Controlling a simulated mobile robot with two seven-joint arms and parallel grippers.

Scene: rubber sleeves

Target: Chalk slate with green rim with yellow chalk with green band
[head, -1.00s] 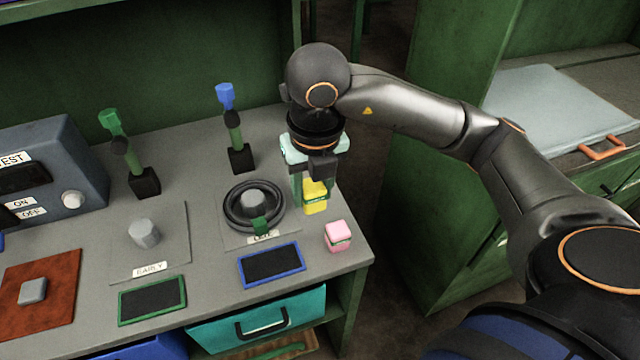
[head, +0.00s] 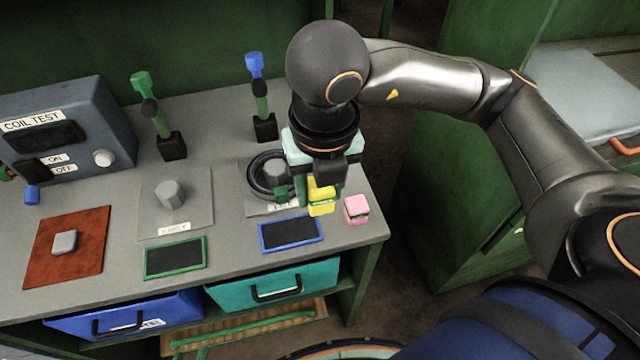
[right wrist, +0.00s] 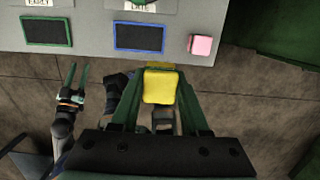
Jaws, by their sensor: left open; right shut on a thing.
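The green-rimmed slate (head: 175,257) lies flat near the bench's front edge, below the EARLY plate. It also shows at the top left of the right wrist view (right wrist: 47,32). My right gripper (head: 318,190) is shut on the yellow chalk (head: 321,198), a block with a thin green band low on it. It holds the chalk above the bench's right part, right of the green-rimmed slate. The chalk fills the middle between the fingers in the right wrist view (right wrist: 160,86). My left gripper (right wrist: 77,80) is open and empty, low in front of the bench; the head view does not show it.
A blue-rimmed slate (head: 291,233) and a pink block (head: 356,209) lie near the right gripper. A dark ring (head: 262,178) lies behind. Two upright levers, a grey test box (head: 62,135) and a brown mat (head: 50,268) stand further left. Blue and teal drawers are below.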

